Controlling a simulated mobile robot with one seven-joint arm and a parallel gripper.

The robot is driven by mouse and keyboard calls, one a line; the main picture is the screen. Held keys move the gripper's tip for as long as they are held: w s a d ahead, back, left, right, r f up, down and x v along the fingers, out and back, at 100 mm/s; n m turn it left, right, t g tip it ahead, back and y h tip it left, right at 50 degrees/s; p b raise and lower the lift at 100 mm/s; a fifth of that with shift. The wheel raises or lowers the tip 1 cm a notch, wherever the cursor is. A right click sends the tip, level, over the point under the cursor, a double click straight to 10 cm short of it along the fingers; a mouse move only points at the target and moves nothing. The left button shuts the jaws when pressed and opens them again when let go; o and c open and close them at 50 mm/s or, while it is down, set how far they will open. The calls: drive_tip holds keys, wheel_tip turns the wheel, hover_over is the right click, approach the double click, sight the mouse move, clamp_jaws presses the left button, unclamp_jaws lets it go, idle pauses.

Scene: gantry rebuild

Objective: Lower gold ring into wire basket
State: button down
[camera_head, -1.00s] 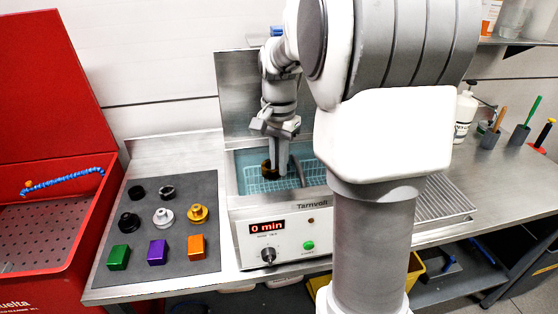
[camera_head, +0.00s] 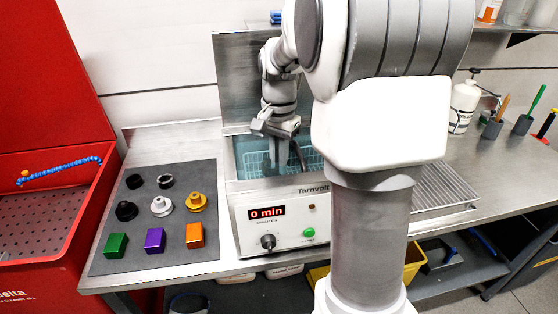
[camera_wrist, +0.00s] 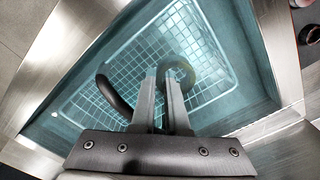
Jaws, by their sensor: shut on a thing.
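My gripper (camera_head: 272,166) reaches down into the open tank of the Tarnvolt unit. In the wrist view its fingers (camera_wrist: 162,76) are shut on the gold ring (camera_wrist: 186,70), which looks dull olive over the tank. The white wire basket (camera_wrist: 200,38) lies in the blue-green tank below the fingertips, and part of its mesh also shows in the head view (camera_head: 313,162). The ring is at basket level or just above it; I cannot tell whether it touches the mesh. In the head view the ring is hidden by the gripper and the tank's front edge.
The basket's dark curved handle (camera_wrist: 113,98) stands just left of the fingers. The metal tank rim (camera_wrist: 283,55) surrounds the opening. A grey mat (camera_head: 190,247) with several dark, silver, gold and coloured parts lies left of the unit. A wire rack (camera_head: 445,188) lies to the right.

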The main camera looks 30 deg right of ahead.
drive_tip(key=shift+f+b, duration=1.7)
drive_tip(key=shift+f, duration=0.85)
idle(1.2)
drive_tip(key=c, duration=0.8)
unclamp_jaws()
drive_tip(key=shift+c, duration=0.2)
wheel_tip(320, 180, up, 18)
drive_tip(key=p, duration=0.3)
drive_tip(key=shift+f, duration=0.2)
drive_tip(key=s+a+f+n+t, duration=0.2)
drive_tip(key=s+a+n, duration=0.4)
drive_tip(key=s, duration=0.3)
drive_tip(key=s+a+f+n+t+p, duration=0.1)
drive_tip(key=s+a+f+n+t, duration=0.1)
drive_tip(key=s+a+n, duration=0.4)
drive_tip(key=s+t, duration=0.1)
drive_tip(key=s, duration=0.2)
drive_tip(key=shift+s+a+f+t, duration=0.25)
drive_tip(key=shift+s+f+t, duration=0.05)
drive_tip(key=shift+s, duration=0.05)
